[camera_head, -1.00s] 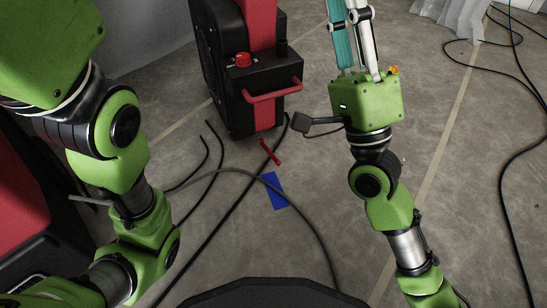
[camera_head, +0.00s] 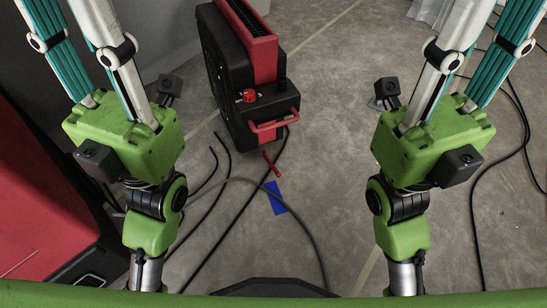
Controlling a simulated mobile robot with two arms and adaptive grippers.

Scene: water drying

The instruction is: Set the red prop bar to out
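A short red bar (camera_head: 271,164) lies low at the front foot of the black and red dryer (camera_head: 225,85), slanting down to the right over the floor. I take it to be the prop bar; its joint to the dryer is too small to make out.
A blue patch (camera_head: 276,198) lies on the floor in front of the red bar. Dark cables (camera_head: 222,222) run across the floor there. A large red and black machine (camera_head: 45,205) fills the left edge. Bare floor (camera_head: 330,130) lies right of the dryer.

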